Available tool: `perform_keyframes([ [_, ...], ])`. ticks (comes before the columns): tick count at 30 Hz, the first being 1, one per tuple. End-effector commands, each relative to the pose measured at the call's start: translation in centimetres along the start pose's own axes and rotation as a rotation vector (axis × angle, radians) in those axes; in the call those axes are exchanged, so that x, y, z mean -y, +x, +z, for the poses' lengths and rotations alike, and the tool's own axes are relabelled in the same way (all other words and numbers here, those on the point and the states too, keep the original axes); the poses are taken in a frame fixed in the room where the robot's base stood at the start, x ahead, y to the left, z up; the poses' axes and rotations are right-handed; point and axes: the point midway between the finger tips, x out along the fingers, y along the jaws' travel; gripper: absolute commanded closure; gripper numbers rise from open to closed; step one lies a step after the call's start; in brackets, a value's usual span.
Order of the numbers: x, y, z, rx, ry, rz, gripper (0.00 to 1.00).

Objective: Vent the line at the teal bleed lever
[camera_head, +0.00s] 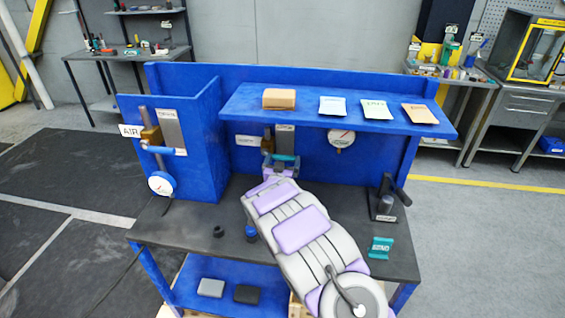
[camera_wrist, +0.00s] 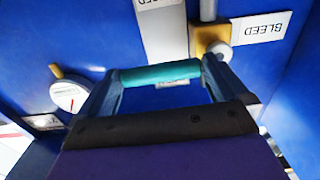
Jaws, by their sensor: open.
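The teal bleed lever (camera_head: 285,157) is at the back panel below the shelf, just beyond my gripper (camera_head: 281,165). In the wrist view the picture is turned over, and the teal bar (camera_wrist: 160,74) lies crosswise between the two dark fingers of my gripper (camera_wrist: 158,85). The fingers are apart, one near each end of the bar; I cannot tell whether they touch it. A brass valve body (camera_wrist: 210,38) sits beside a white BLEED label (camera_wrist: 262,28). The lever's joint with the valve is partly hidden.
A blue shelf (camera_head: 233,110) with a brown box (camera_head: 279,98) and cards overhangs the lever. A gauge (camera_head: 341,137) is to the right. A black lever stand (camera_head: 385,203) and teal block (camera_head: 380,247) stand on the table's right. A left panel carries an AIR valve (camera_head: 150,137).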

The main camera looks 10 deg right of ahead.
Motion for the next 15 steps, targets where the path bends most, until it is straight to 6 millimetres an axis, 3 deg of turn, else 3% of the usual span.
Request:
perform_keyframes([
  [10, 0.09, 0.23, -0.05, 0.0, 0.0, -0.001, 0.01],
  [15, 0.12, 0.23, -0.06, 0.0, 0.0, -0.001, 0.17],
])
